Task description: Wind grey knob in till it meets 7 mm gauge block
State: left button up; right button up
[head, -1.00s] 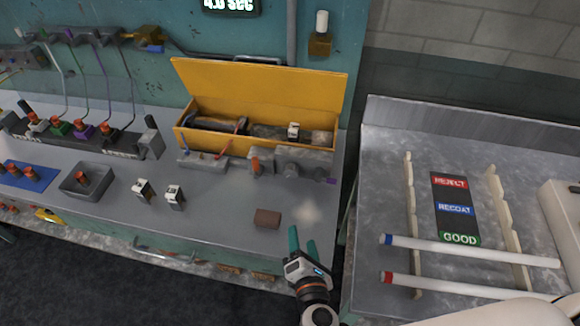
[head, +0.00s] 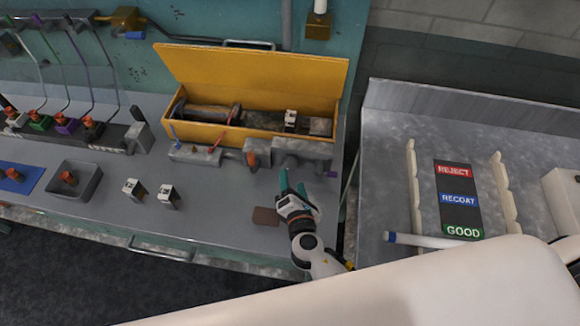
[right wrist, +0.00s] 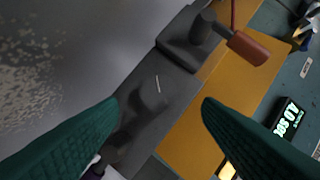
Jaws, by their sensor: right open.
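The grey knob (right wrist: 152,97) is a dark round piece with a pale line on its face, seen between my fingers in the right wrist view. It sits on a grey fixture (head: 316,152) in front of the yellow box. My right gripper (head: 293,179) is open, its green fingers just in front of the fixture; contact with the knob cannot be told. Small black-and-white blocks stand on the bench, one left (head: 133,188) and one right (head: 168,196). Another similar block (head: 290,120) shows in the yellow box. I cannot read which is 7 mm. My left gripper is not in view.
The fixture also carries an orange-brown handle (right wrist: 248,47). The yellow box (head: 254,80) stands open behind. A brown pad (head: 265,216) lies beside my right gripper. A grey tray (head: 92,181) is at left. A separate table (head: 388,200) with a labelled board stands right.

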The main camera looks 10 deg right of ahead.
aim_at(290, 168)
jog(key=x, duration=0.5)
jog(key=shift+w+p, duration=0.15)
jog(key=shift+p, duration=0.15)
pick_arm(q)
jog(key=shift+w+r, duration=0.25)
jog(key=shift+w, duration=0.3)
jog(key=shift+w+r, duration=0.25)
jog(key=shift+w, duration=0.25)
pick_arm(e)
jog(key=c, duration=1)
jog(key=f+m+b, duration=0.1)
jog(key=b, duration=0.3)
jog(key=shift+t+y, duration=0.3)
jog(key=shift+r+m+b, duration=0.25)
jog(key=shift+m+b, duration=0.15)
jog(key=shift+b, duration=0.25)
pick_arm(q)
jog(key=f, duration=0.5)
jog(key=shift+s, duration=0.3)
pick_arm(e)
jog(key=shift+r, duration=0.15)
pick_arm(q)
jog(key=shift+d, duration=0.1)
pick_arm(e)
jog(key=o, duration=1)
